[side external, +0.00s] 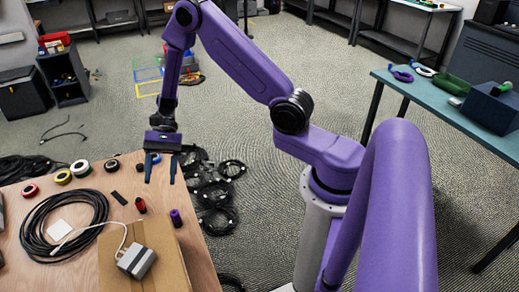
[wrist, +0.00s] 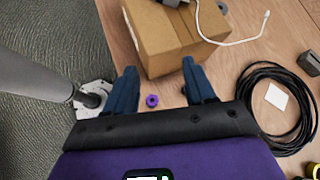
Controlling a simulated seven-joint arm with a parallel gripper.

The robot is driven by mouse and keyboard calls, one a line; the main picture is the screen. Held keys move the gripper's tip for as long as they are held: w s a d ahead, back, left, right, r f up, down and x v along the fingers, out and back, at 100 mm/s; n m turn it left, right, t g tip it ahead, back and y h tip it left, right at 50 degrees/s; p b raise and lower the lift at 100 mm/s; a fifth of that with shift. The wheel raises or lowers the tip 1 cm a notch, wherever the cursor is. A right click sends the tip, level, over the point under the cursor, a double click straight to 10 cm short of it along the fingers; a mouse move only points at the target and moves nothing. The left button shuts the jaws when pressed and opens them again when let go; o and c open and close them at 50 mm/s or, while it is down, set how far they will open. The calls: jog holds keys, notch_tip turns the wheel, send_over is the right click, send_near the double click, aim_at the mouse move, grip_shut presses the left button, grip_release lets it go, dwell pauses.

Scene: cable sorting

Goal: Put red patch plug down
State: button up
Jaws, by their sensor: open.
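The red patch plug (side external: 141,205) stands on the wooden table in the side view, near the cardboard box. In the wrist view I cannot make it out clearly; my right finger may cover it. My gripper (side external: 161,181) is open and empty, with its fingers pointing down above the table's right edge. The wrist view also shows the gripper (wrist: 159,68) with its fingers wide apart. A purple plug (side external: 176,218) stands to the right of the red one, and it shows between the fingers in the wrist view (wrist: 152,100).
A cardboard box (wrist: 168,40) carries a grey adapter (side external: 137,261) with a white cable. A black cable coil (side external: 40,225) lies left of it. Several tape rolls (side external: 81,168) and a small black piece (side external: 119,198) lie on the table (side external: 15,200). Black cables (side external: 215,190) lie on the floor.

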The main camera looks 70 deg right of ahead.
jog(key=s+a+r+n+g+h, duration=0.1)
jog(key=s+r+n+h, duration=0.3)
jog(key=s+n, duration=0.25)
jog(key=s+a+r+n+g+h, duration=0.1)
jog(key=s+r+n+h, duration=0.3)
jog(key=s, duration=0.4)
jog(key=s+d+r+n+t, duration=0.2)
jog(key=s+n+t, duration=0.1)
jog(key=s+n, duration=0.2)
jog(key=s+d+r+n+t+h, duration=0.1)
jog(key=s+d+r+n+t, duration=0.1)
jog(key=s+n, duration=0.4)
jog(key=shift+s+d+r+n+t+h, duration=0.3)
jog(key=shift+d+n+t, duration=0.1)
jog(key=shift+d+n, duration=0.4)
jog(key=shift+a, duration=0.1)
